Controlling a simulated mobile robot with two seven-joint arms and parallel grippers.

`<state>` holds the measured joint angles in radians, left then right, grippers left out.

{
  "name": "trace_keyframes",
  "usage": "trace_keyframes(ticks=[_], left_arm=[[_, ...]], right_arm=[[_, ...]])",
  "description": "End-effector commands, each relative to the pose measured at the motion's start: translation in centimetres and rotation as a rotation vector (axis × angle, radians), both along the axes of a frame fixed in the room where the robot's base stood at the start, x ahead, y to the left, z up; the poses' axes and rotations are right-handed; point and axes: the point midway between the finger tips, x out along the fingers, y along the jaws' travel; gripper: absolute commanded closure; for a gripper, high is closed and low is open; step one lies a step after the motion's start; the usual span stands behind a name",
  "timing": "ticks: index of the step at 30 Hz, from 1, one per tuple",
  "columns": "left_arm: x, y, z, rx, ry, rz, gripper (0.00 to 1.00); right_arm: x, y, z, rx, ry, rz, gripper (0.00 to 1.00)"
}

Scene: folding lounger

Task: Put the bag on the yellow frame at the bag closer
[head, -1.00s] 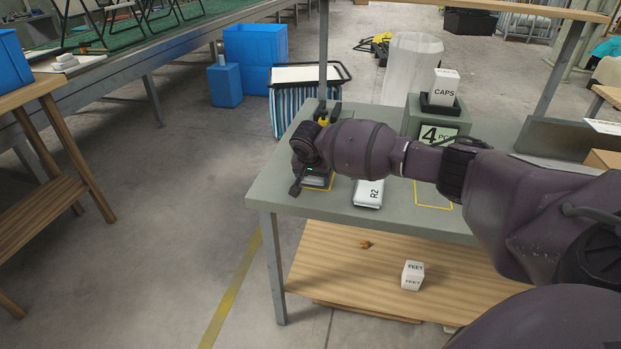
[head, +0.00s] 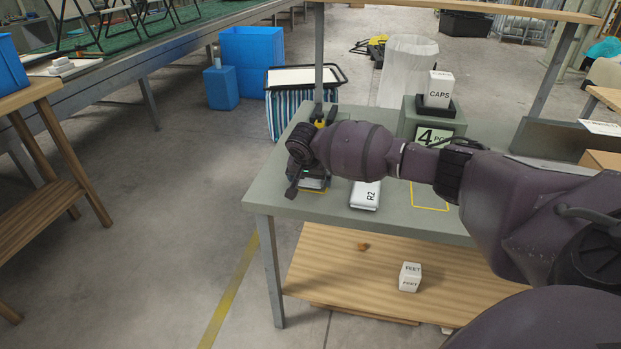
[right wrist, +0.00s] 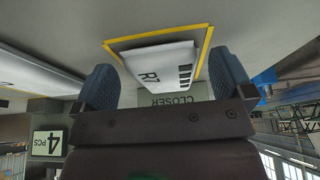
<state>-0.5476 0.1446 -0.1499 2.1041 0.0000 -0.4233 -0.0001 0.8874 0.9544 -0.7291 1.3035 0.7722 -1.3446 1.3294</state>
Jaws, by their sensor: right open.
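A white bag marked R7 (right wrist: 165,66) lies inside the yellow frame (right wrist: 206,50) beside the word CLOSER in the right wrist view. My right gripper (right wrist: 165,84) is open, with its two blue-grey fingers apart on either side of the bag's near part. Whether a finger touches the bag I cannot tell. In the head view my right gripper (head: 300,172) is over the left end of the grey-green table (head: 285,205) and hides most of that bag and frame. My left gripper is not in view.
A second white bag marked R2 (head: 365,195) lies to the right of my gripper. Further right is another yellow frame (head: 430,208). A CAPS box (head: 439,88) stands behind, above a "4 PCS" sign (head: 433,136). A FEET box (head: 410,277) is on the lower shelf.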

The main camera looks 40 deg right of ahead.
Motion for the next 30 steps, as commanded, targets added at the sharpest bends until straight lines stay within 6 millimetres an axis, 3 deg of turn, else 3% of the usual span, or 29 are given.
trace_keyframes(ticks=[6, 12, 21, 26, 30], left_arm=[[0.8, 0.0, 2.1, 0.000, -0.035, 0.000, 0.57], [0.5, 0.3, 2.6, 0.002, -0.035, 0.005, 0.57], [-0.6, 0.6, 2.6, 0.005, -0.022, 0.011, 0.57], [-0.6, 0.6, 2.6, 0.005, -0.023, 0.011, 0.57], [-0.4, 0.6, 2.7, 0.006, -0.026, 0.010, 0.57]], right_arm=[[-0.8, 1.1, 4.2, 0.001, -0.011, 0.002, 0.01], [-1.8, 2.2, 7.7, 0.002, -0.009, 0.001, 0.01], [-2.7, 3.3, 10.6, 0.002, -0.003, -0.001, 0.01], [-3.3, 4.2, 9.5, 0.010, 0.001, 0.037, 0.01], [-5.2, 7.4, 5.3, 0.047, -0.011, 0.184, 0.01]])
